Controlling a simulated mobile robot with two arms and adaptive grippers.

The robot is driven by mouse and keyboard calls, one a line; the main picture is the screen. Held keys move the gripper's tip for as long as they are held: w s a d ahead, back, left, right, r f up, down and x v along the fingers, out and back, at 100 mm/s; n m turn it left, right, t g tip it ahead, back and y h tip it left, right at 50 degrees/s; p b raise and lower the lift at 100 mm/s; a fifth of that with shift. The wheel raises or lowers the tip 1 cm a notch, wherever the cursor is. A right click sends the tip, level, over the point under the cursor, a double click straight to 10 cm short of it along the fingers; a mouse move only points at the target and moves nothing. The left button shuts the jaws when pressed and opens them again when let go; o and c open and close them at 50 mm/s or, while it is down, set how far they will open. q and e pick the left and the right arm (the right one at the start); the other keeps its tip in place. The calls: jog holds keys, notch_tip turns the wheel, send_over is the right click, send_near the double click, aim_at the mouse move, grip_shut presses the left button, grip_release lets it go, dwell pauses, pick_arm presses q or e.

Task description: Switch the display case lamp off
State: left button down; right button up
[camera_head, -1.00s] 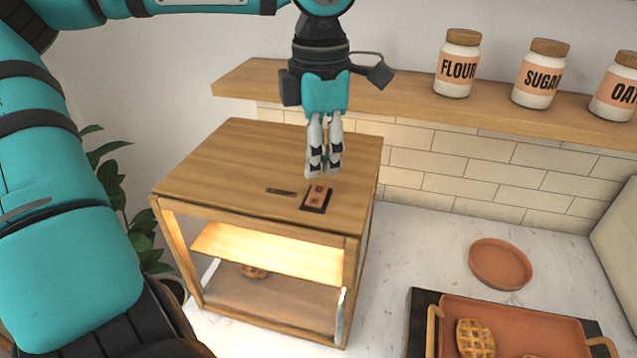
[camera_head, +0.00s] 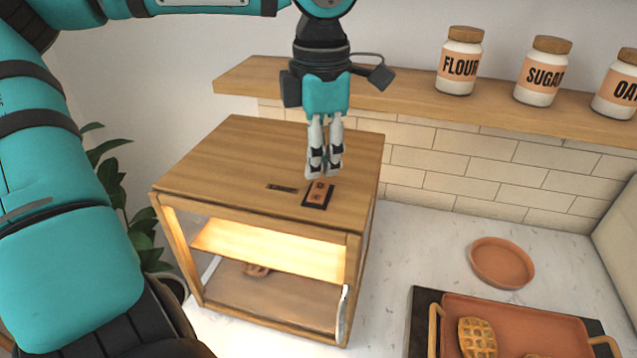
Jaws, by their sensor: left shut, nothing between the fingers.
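The wooden display case (camera_head: 215,158) stands on the counter, and its inside glows warm yellow, so the lamp is lit. A small dark switch plate with orange-brown buttons (camera_head: 318,198) sits on the case top near its front right. My left gripper (camera_head: 323,176) points down with its fingers together and empty. Its tips are at the back edge of the switch plate in the picture; whether they touch it I cannot tell. A small dark label or slot (camera_head: 282,188) lies left of the plate. My right gripper is not in view.
A wooden shelf (camera_head: 400,104) behind carries flour (camera_head: 458,65), sugar (camera_head: 541,75) and oat jars. A round terracotta plate (camera_head: 502,262) and a tray (camera_head: 530,322) with waffles (camera_head: 477,337) lie to the right. A pastry (camera_head: 257,270) is inside the case. A plant stands at left.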

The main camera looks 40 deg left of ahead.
aim_at(320, 185)
pick_arm(q)
jog(key=shift+f, duration=0.2)
dwell(0.6)
jog(key=shift+s+f+b, duration=0.1)
jog(key=shift+f+b, duration=1)
dwell(0.4)
jog(key=shift+r+p, duration=0.7)
jog(key=shift+r, duration=0.15)
jog(key=shift+r+p, duration=1.95)
jog(key=shift+r, duration=0.8)
